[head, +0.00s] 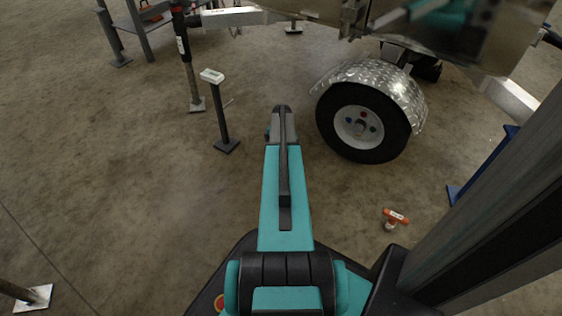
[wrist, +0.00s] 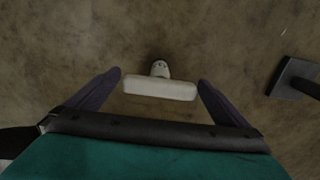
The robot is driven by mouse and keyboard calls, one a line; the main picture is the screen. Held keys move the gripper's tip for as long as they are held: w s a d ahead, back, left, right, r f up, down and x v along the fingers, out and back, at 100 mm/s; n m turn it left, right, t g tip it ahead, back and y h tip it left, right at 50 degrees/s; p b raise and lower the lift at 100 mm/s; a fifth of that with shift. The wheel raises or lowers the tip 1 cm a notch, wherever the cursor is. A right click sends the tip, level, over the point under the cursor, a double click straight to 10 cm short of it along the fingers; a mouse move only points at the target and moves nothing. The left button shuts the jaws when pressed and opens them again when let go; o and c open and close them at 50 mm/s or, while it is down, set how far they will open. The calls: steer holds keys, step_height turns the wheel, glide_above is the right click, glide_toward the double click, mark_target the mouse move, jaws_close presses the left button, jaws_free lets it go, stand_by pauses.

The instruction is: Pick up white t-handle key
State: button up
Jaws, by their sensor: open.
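The white t-handle key (wrist: 160,88) shows in the wrist view, its crossbar running left to right and its short round stem pointing toward the top of the picture. It lies in the picture between the two dark fingers of my open gripper (wrist: 160,79), with a gap to each fingertip. I cannot tell how far below the fingers it is. In the head view I do not see this key; my teal arm covers the middle of the floor there, and the fingers cannot be made out.
A trailer wheel (head: 362,122) is right of my arm. A post with a white top plate (head: 212,76) stands to the left; a dark foot plate (wrist: 292,77) shows right in the wrist view.

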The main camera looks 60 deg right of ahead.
stand_by(0.4)
steer(key=c, duration=1.5)
steer(key=shift+r, duration=0.15)
steer(key=shift+r+p, duration=1.25)
steer(key=shift+r, duration=0.35)
steer(key=shift+s+a+r, duration=0.2)
steer(key=shift+r, duration=0.05)
steer(key=shift+s+a+r+p, duration=0.15)
steer(key=shift+s+a+p, duration=0.7)
steer(key=shift+s+a, duration=0.95)
steer(key=shift+s+a+r+p, duration=0.2)
steer(key=shift+s+a+p, duration=0.65)
steer(key=shift+s+a, duration=1)
steer(key=shift+s+a+r+p, duration=0.15)
steer(key=shift+s+a+p, duration=0.85)
steer(key=shift+s, duration=1.4)
steer(key=shift+a, duration=0.15)
